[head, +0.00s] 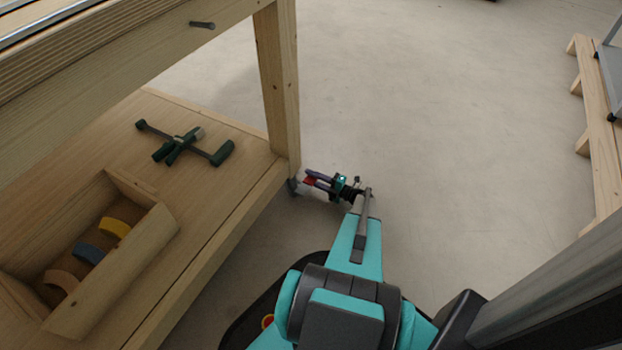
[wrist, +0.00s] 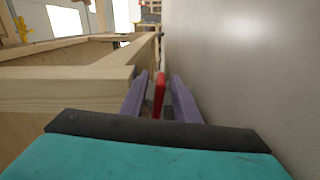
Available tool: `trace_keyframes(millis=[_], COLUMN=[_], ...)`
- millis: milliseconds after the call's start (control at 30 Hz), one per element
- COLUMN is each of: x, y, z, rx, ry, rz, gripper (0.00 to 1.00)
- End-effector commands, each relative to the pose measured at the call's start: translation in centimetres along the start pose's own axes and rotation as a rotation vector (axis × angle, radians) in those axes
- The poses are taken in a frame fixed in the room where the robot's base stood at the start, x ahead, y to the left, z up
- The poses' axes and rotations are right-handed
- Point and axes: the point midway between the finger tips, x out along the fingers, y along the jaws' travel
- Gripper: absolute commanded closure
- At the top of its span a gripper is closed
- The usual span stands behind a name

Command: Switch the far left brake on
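The brake is a small red lever (head: 309,181) at the caster (head: 292,187) under the workbench leg in the head view. In the wrist view the red lever (wrist: 159,94) shows between the two purple fingers of my gripper (wrist: 160,92), with narrow gaps on both sides. In the head view my gripper (head: 314,178) is low over the floor just right of the leg, its fingertips at the lever. My gripper looks open. The caster is mostly hidden, and the lever's tilt cannot be told.
The wooden workbench leg (head: 279,85) stands close beside my gripper. Its lower shelf (head: 235,130) holds a green clamp (head: 183,147) and a wooden box (head: 120,271) with tape rolls. The concrete floor (head: 440,120) to the right is clear up to a wooden frame (head: 592,130).

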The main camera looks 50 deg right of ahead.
Motion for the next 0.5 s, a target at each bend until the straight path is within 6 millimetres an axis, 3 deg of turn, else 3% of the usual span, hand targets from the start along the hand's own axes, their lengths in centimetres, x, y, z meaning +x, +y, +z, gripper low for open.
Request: trace_keyframes(millis=[500], x=[-1.1], y=[0.1], z=[0.1], rx=[-0.001], ry=[-0.002], rz=[0.001], gripper=[0.72])
